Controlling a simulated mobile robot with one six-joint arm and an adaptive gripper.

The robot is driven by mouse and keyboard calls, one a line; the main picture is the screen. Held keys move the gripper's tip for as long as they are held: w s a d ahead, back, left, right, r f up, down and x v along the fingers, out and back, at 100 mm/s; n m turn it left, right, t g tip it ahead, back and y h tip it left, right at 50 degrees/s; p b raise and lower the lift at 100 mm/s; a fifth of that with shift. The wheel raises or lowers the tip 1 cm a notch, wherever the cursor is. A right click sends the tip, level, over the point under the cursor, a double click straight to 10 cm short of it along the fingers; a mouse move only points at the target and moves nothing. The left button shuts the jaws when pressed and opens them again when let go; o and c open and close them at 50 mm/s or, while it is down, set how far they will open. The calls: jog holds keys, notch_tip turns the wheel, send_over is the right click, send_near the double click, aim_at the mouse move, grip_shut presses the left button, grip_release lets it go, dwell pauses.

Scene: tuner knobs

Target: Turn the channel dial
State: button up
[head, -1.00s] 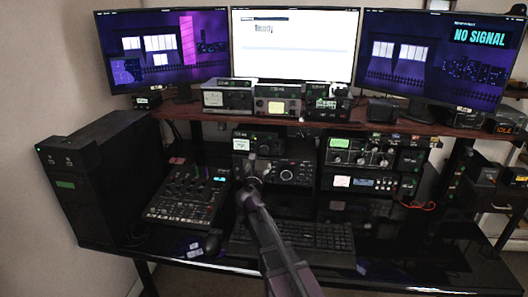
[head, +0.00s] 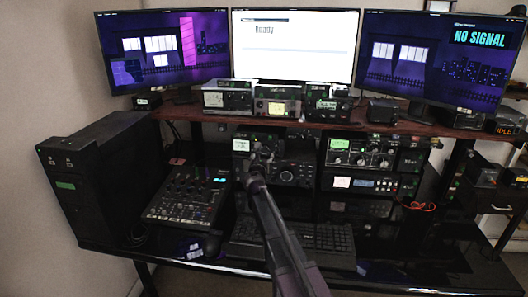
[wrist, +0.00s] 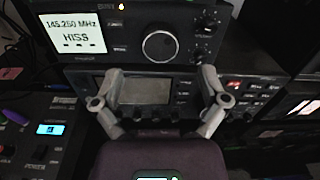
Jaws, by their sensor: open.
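A black radio (wrist: 118,20) has a lit white screen (wrist: 73,32) reading 145.250 MHz and HISS. A large round knob (wrist: 160,47), apparently the channel dial, sits on its face right of the screen. In the wrist view my gripper (wrist: 158,72) is open and empty. Its two grey fingers stand wide apart, with the knob beyond and between their tips; I see no contact. In the head view my gripper (head: 262,157) is in front of the radio stack, and the radio's screen (head: 241,145) shows to its left. The dial is hard to make out there.
Small knobs (wrist: 201,48) sit right of the large one. A second radio (wrist: 135,92) lies just below. A mixer (head: 187,197) stands left, a keyboard (head: 310,236) in front, and a stack of units (head: 362,152) right. The wooden shelf (head: 350,125) overhangs above.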

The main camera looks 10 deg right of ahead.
aim_at(264, 150)
jog(key=shift+x, duration=2.6)
jog(key=shift+c, duration=0.2)
jog(key=c, duration=1.1)
